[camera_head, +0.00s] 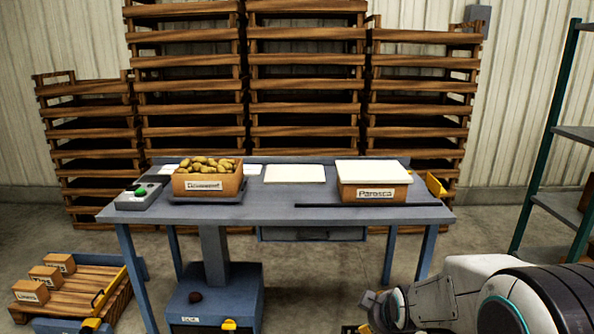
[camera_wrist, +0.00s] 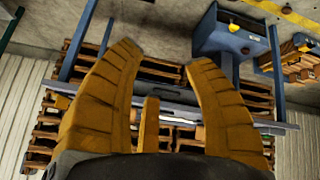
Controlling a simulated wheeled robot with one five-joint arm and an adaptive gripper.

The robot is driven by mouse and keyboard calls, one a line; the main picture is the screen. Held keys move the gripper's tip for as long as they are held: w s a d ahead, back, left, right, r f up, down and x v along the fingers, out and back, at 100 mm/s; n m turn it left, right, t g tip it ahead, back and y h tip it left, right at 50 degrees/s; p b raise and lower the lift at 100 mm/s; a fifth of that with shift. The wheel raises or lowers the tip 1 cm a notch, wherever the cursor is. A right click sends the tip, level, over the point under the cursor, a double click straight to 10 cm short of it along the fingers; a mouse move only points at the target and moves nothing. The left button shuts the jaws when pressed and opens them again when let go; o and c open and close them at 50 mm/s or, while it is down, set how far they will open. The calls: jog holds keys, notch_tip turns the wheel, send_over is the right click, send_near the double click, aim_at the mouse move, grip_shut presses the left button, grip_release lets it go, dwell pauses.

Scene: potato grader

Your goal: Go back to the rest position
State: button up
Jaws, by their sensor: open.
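The wrist view is upside down, with the floor at the top and the table edge crossing behind the fingers. In the head view my white and black arm is folded low at the bottom right, in front of the table and apart from it. The gripper's fingers are not clear in the head view.
A grey-blue table (camera_head: 290,212) holds a box of potatoes (camera_head: 208,184), a white sheet (camera_head: 295,174), and a lidded box (camera_head: 374,193). A pallet (camera_head: 75,292) with small boxes lies at left. Stacked wooden crates (camera_head: 305,82) stand behind. A green-framed shelf (camera_head: 553,120) is at right.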

jog(key=s+r+m+g+p, duration=0.2)
jog(key=s+r+p, duration=0.3)
jog(key=s+r, duration=0.4)
jog(key=s+r+m+g+p, duration=0.2)
jog(key=s+r+p, duration=0.4)
jog(key=s, duration=1.1)
jog(key=shift+r+m, duration=0.9)
jog(key=shift+r, duration=1.05)
jog(key=shift+o, duration=0.2)
jog(key=shift+w, duration=0.1)
